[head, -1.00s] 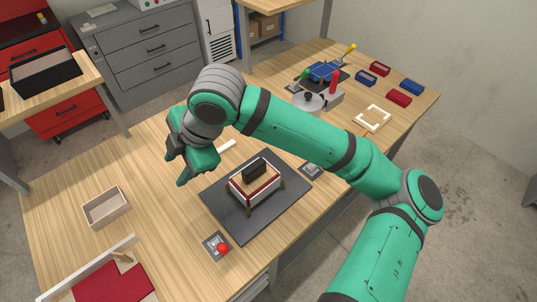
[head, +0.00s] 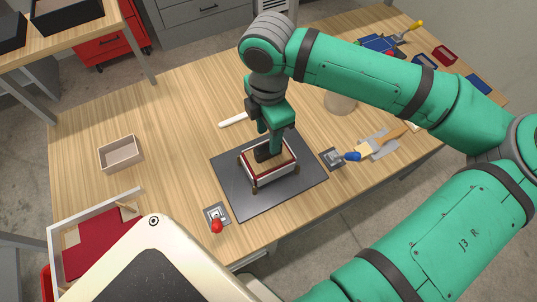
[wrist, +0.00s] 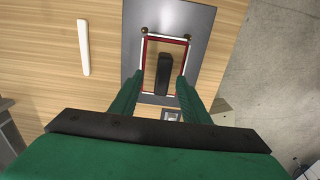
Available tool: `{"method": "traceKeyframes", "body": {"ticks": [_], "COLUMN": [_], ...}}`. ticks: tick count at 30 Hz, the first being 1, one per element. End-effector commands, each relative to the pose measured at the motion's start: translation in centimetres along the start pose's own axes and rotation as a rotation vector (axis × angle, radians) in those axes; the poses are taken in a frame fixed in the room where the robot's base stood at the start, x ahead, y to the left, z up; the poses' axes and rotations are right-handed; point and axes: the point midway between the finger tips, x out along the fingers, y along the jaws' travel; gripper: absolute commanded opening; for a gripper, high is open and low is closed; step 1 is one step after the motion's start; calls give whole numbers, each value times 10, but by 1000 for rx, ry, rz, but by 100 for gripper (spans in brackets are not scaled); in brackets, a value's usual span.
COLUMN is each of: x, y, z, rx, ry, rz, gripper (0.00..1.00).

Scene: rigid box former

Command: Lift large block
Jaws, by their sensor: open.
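My gripper (head: 268,143) points down over the box. In the wrist view my gripper (wrist: 160,75) is open, one green finger on each side of the block, with gaps between. Contact is not visible. In the head view the fingers partly hide the block.
The box stands on a dark mat (head: 230,192). Plates with a red knob (head: 217,225) and a blue knob (head: 352,157) flank the mat. A white bar (head: 234,120) lies behind. A beige tray (head: 121,153) stands left, with bare wood between.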

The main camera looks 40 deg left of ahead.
Motion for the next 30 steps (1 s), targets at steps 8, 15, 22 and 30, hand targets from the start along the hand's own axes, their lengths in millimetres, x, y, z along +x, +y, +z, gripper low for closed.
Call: {"method": "traceKeyframes", "body": {"ticks": [8,15,22,30], "x": [27,52,54,54], "y": [-6,-6,-6,-6], "z": [-3,-4,-4,-4], "rx": [-2,-1,-1,-1], "ry": [0,0,1,1], "rz": [-2,0,1,1], "gripper": [42,42,42,0]}}
